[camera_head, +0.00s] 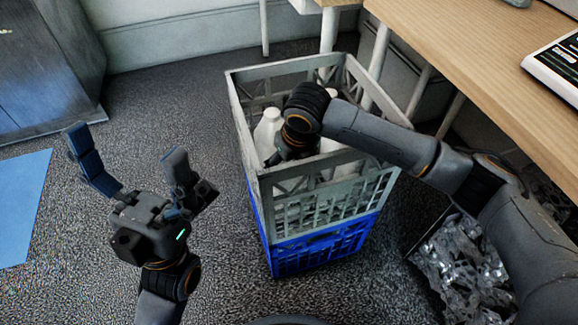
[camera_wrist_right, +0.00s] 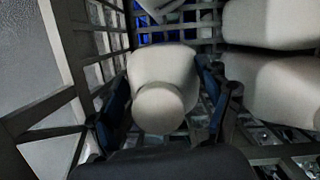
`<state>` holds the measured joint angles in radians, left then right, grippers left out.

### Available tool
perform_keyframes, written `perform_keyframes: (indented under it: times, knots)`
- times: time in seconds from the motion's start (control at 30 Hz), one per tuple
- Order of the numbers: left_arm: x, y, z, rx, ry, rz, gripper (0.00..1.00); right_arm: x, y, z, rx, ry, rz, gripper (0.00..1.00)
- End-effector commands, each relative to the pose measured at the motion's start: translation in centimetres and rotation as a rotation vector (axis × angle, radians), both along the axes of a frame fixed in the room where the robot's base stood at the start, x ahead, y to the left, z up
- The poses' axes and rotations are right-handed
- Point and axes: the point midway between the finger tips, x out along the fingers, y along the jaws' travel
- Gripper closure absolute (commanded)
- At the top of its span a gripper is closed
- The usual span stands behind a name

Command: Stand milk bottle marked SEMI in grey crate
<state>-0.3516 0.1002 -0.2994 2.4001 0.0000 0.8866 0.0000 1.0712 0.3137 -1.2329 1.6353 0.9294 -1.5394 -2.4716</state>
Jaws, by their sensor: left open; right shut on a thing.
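The grey crate (camera_head: 310,213) is stacked on a blue crate (camera_head: 322,252) on the floor. My right gripper (camera_wrist_right: 163,72) reaches down inside the grey crate, shut on a white bottle (camera_wrist_right: 160,93), with a finger on each side of it. In the head view a white bottle (camera_head: 267,130) shows beside my right wrist; my arm hides the grasp. No SEMI mark is readable, and whether the held bottle touches the crate floor cannot be told. My left gripper (camera_head: 125,148) is open and empty, left of the crates.
Other white bottles (camera_wrist_right: 280,85) stand close to the held one in the crate. A wooden table (camera_head: 470,50) is at right. A bin of crumpled foil (camera_head: 462,262) stands right of the crates. A blue mat (camera_head: 22,200) lies at left; carpet between is clear.

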Motion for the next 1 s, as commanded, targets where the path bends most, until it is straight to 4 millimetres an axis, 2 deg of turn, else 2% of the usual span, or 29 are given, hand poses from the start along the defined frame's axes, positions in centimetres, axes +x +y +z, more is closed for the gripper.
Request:
perform_keyframes:
  times: [0.37, 0.4, 0.5, 0.87, 1.0]
  knots:
    - [-0.3, 0.1, 0.0, -0.005, -0.015, -0.001, 0.00, 0.0, 0.0, -0.5, 0.001, -0.002, 0.001, 0.57]
    - [-0.3, 0.1, 0.0, -0.005, -0.015, -0.001, 0.00, 0.0, 0.0, -0.5, 0.001, -0.002, 0.001, 0.17]
    - [-0.3, 0.1, -0.1, -0.005, -0.014, -0.001, 0.00, 0.0, 0.0, -0.5, 0.001, -0.002, 0.001, 0.00]
    - [-0.3, 0.0, -0.1, -0.005, -0.013, -0.001, 0.00, 0.0, 0.0, -0.4, 0.001, -0.003, 0.001, 0.00]
    - [0.2, 0.0, 0.4, 0.002, 0.008, 0.000, 0.00, -0.1, -0.1, 0.8, 0.001, -0.004, 0.002, 0.00]
